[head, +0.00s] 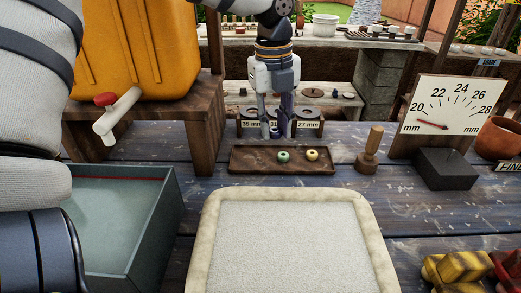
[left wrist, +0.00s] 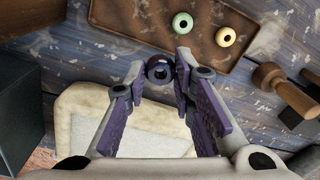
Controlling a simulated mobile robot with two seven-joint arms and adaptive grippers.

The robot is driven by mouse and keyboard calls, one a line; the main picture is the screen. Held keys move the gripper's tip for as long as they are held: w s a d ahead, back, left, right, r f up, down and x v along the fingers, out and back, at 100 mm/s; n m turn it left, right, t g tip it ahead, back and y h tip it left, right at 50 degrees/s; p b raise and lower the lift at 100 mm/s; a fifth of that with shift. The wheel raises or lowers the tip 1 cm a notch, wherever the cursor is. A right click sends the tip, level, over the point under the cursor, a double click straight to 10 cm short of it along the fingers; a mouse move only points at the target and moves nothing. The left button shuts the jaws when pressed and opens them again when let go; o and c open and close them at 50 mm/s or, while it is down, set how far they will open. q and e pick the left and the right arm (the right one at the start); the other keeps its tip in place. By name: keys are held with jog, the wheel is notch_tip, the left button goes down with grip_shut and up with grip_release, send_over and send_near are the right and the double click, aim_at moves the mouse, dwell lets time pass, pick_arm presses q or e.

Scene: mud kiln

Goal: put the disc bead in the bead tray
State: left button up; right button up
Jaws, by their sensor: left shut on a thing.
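The brown wooden bead tray (head: 250,167) lies below the gripper in the head view. It holds a green bead (head: 283,156) and a yellow bead (head: 312,155). My right gripper is not in view.
A labelled block with holes (head: 250,125) stands behind the tray. A wooden stamp (head: 370,150) and dark block (head: 447,168) stand to the right, with a dial board (head: 450,105) behind. A padded mat (head: 290,240) lies in front, a water trough (head: 150,225) left.

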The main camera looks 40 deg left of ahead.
aim_at(257, 159)
pick_arm(q)
jog(key=a+f, duration=0.2)
jog(key=f, duration=0.1)
jog(key=a+f, duration=0.1)
jog(key=f, duration=0.2)
jog(key=a+f+b, duration=0.1)
jog(key=a+f, duration=0.1)
jog(key=f, duration=0.1)
jog(key=shift+w+a, duration=0.2)
jog(key=shift+a, duration=0.15)
jog(key=shift+f, duration=0.25)
jog(key=shift+r, duration=0.1)
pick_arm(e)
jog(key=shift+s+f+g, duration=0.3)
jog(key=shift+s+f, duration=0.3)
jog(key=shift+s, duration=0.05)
pick_arm(q)
jog(key=o, duration=0.8)
jog(key=r, duration=0.4)
jog(key=r+p, duration=0.1)
jog(key=r, duration=0.7)
jog(key=shift+s+a, duration=0.1)
jog(key=shift+s, duration=0.15)
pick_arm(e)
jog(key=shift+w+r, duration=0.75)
